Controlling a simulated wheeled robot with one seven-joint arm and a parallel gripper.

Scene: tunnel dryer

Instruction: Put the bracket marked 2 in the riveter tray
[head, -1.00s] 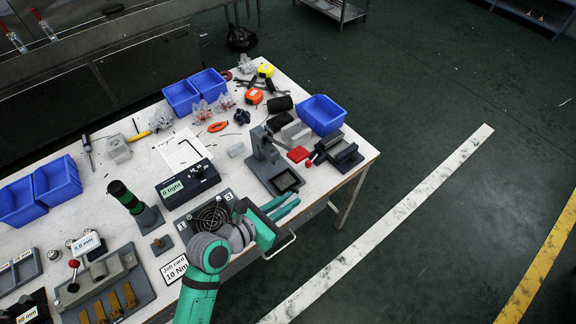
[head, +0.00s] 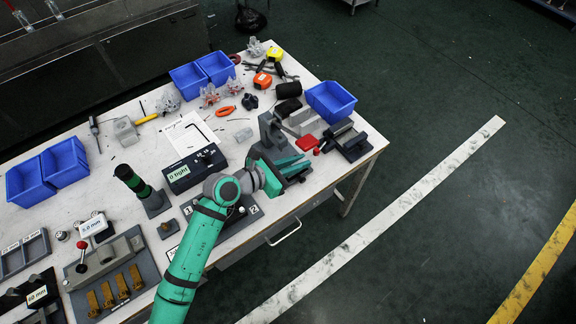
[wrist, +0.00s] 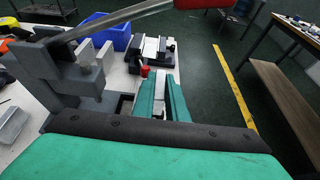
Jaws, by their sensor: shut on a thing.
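My gripper (head: 298,168) is low over the right part of the bench, in front of the riveter (head: 268,128). In the wrist view, my gripper's teal fingers (wrist: 164,88) are shut on a thin greyish piece, likely the bracket; no mark on it can be read. The grey riveter column (wrist: 75,75) stands just left of the fingers. The dark-rimmed riveter tray (wrist: 122,107) shows partly beside the left finger; in the head view my gripper hides it. The plate with number labels 1 (head: 188,211) and 2 (head: 254,210) is largely covered by my arm.
A blue bin (head: 330,102) stands behind the riveter, and a dark clamp fixture (head: 350,142) is close on the right. The torque display box (head: 194,170) is to the left. The riveter's lever (wrist: 110,22) crosses above in the wrist view.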

